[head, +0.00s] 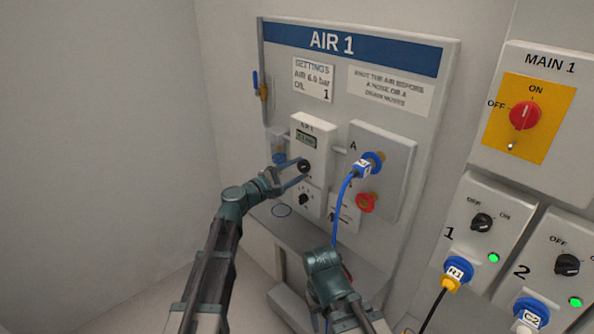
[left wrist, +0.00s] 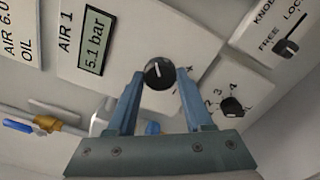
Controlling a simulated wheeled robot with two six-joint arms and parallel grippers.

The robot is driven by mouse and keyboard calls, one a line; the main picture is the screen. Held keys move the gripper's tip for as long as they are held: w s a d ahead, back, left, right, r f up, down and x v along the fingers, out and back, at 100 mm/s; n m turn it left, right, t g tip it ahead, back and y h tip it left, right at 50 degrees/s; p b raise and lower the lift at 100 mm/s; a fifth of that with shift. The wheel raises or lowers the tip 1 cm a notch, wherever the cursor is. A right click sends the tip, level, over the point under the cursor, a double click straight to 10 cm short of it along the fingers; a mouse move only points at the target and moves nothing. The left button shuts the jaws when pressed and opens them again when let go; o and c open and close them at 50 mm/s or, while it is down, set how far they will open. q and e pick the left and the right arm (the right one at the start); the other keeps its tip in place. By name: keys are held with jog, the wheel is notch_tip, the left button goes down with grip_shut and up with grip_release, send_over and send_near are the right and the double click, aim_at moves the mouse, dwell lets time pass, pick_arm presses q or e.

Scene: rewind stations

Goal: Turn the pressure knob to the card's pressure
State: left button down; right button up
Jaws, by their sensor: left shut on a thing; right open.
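The black pressure knob (left wrist: 159,74) sits on the white AIR 1 regulator unit (head: 306,130). My left gripper (left wrist: 160,76) is shut on the knob, with one blue finger on each side of it; in the head view the knob (head: 303,166) shows at its fingertips. The display (left wrist: 94,40) above the knob reads 5.1 bar in the left wrist view. The settings card (head: 313,80) on the panel reads AIR 6.0 bar, OIL 1. My right arm (head: 325,275) is low in the head view, apart from the panel; its fingertips are hard to make out.
A smaller numbered knob (head: 304,199) is just below. To the right, a blue hose (head: 343,200) hangs from coupling A (head: 370,162), above a red knob (head: 367,203). The MAIN 1 switch (head: 525,115) is far right.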

pick_arm(q)
jog(key=shift+f+m, duration=0.1)
jog(key=shift+m, duration=2.1)
jog(key=shift+c, duration=1.5)
grip_release()
jog(key=v, duration=1.4)
jog(key=shift+d, duration=0.1)
